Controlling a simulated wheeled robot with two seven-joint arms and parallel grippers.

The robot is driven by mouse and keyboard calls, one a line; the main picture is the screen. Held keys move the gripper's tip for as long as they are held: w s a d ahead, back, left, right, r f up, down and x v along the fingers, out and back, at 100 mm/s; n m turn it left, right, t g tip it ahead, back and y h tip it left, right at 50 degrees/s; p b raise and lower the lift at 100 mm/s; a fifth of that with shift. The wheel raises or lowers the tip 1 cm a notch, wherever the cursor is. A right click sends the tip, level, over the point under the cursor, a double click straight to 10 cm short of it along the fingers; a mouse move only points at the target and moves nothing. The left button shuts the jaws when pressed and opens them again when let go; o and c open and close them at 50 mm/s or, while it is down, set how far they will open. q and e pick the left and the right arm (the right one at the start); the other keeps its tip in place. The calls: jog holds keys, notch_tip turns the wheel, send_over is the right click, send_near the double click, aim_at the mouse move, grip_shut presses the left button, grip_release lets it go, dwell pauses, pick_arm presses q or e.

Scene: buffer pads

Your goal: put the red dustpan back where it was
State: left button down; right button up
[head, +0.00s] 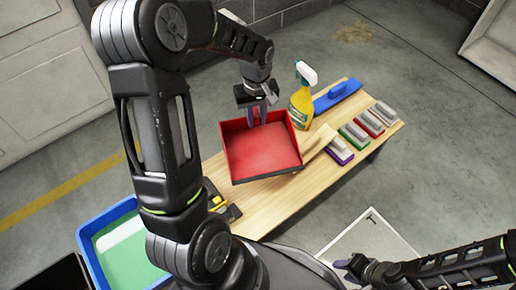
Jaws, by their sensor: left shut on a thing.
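The red dustpan (262,152) is a square open tray with a dark front edge, over the left-middle part of the wooden bench (262,207). My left gripper (257,118) points down at its back edge and is shut on it. I cannot tell whether the dustpan touches the bench or hangs just above it. My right gripper (352,266) is low at the right, away from the bench, near a pale board; its fingers are too small to read.
A yellow spray bottle (301,100), a blue tool (337,95) and several coloured pads (354,134) stand right of the dustpan. A beige piece (318,141) lies close to its right edge. A blue tub (90,262) with green contents is at lower left.

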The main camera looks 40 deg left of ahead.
aim_at(257, 137)
pick_arm(q)
jog(key=shift+f+b, duration=0.4)
jog(key=shift+f, duration=1.5)
jog(key=shift+f+b, duration=0.65)
jog(key=shift+f, duration=1.3)
jog(key=c, duration=1.3)
grip_release()
jog(key=shift+o, duration=0.2)
notch_tip(257, 137, up, 12)
jog(key=p, duration=0.3)
jog(key=shift+r+p, duration=0.1)
jog(key=shift+p, duration=0.2)
